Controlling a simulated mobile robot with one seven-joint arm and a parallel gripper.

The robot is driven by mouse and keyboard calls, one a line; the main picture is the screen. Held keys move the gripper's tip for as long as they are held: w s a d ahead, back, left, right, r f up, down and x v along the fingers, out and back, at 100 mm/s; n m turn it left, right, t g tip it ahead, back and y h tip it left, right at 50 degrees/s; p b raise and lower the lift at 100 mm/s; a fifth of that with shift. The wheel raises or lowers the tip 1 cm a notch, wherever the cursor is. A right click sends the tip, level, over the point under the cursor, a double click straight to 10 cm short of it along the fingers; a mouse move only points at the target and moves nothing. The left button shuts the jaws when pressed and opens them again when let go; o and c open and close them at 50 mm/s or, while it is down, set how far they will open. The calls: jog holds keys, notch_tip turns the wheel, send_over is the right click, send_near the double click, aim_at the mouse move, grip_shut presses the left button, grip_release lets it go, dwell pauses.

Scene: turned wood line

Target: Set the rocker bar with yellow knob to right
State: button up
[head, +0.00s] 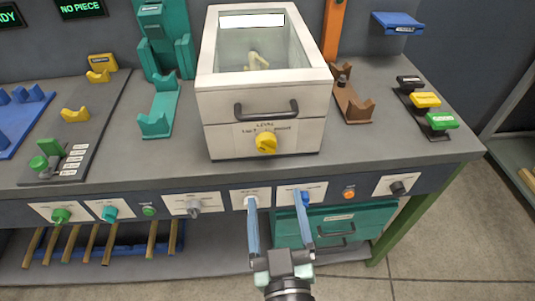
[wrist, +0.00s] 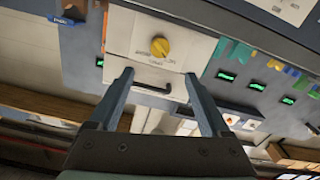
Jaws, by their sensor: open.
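The yellow knob (head: 266,143) is on the lower front panel of the cream box, under a label reading "LEVEL". It also shows in the wrist view (wrist: 160,47), where the scene is turned upside down. I cannot tell which side its bar is set to, and the small words around it are unreadable. My gripper (head: 277,199) is open and empty, in front of the bench and below the knob in the head view. In the wrist view, the knob lies beyond the gap between my two fingertips (wrist: 158,74), and nothing touches it.
A dark handle (head: 266,109) sits just above the knob on the cream box (head: 220,105). Several knobs and buttons line the bench's front edge, including a blue one (head: 304,199) behind my right finger. Brown (head: 352,105) and teal (head: 160,105) cradles flank the box.

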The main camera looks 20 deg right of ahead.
aim_at(267, 149)
jog(key=x, duration=1.2)
jog(key=shift+w+d, duration=0.1)
jog(key=shift+w, duration=0.2)
grip_shut()
